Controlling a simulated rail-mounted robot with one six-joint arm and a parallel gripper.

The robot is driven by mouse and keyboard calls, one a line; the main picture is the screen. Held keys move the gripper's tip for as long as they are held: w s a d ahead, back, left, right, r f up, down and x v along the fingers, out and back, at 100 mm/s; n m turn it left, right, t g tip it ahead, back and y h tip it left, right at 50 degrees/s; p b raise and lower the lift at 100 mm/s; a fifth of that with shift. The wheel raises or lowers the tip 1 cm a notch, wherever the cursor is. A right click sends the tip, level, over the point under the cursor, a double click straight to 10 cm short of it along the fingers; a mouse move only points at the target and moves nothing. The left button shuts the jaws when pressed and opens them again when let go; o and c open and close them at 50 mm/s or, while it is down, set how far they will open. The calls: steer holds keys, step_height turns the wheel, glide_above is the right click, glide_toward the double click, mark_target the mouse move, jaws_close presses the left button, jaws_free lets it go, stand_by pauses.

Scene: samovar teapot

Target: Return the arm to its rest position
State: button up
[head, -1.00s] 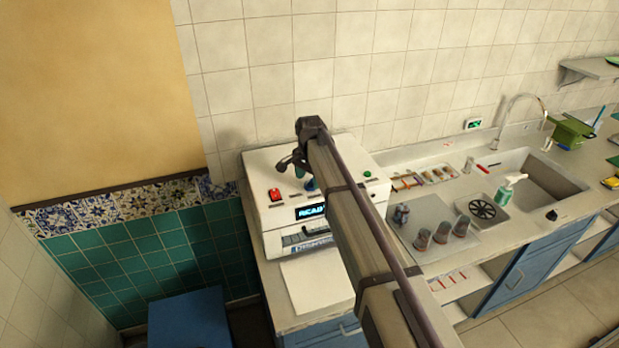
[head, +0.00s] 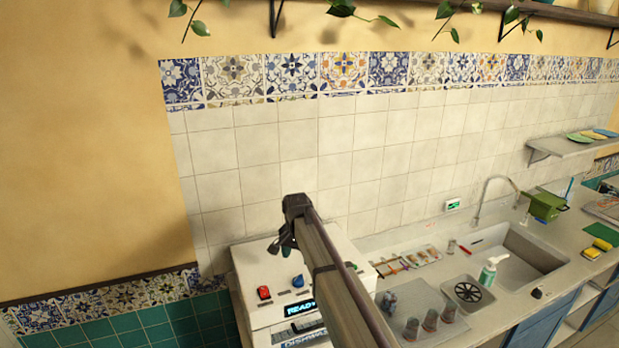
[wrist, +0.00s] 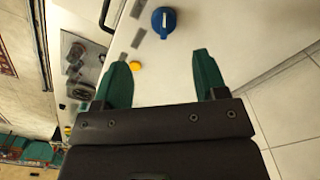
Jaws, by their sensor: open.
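My gripper (wrist: 162,78) shows in the wrist view as two green fingers, spread apart with nothing between them. Beyond the fingers in that view is the white top of a machine, with a blue knob (wrist: 163,21) and a yellow button (wrist: 135,66). In the head view my arm reaches up over the white machine (head: 258,262), which has a red switch (head: 264,293), the blue knob (head: 298,281) and a lit display reading "READY" (head: 300,308). My gripper is mostly hidden behind the arm's end there, above the machine.
Right of the arm are several cups (head: 430,320) on a grey tray (head: 405,296), a soap bottle (head: 488,272), a sink (head: 530,250) and a green container (head: 545,204). A wall shelf (head: 570,146) holds plates. The tiled wall stands close behind the machine.

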steer(key=s+d+f+n+b, duration=0.1)
steer(key=s+d+f+b, duration=0.5)
steer(key=s, duration=0.4)
steer(key=s+d+f+n+b, duration=0.2)
steer(key=s+d+f+b, duration=0.4)
steer(key=s+d, duration=0.3)
steer(key=s+d+f+n+b, duration=0.2)
steer(key=s+d+f+b, duration=0.3)
steer(key=s, duration=0.7)
steer(key=shift+d+f+b, duration=0.4)
steer(key=shift+d, duration=0.85)
steer(key=shift+s, duration=0.1)
steer(key=shift+c, duration=0.5)
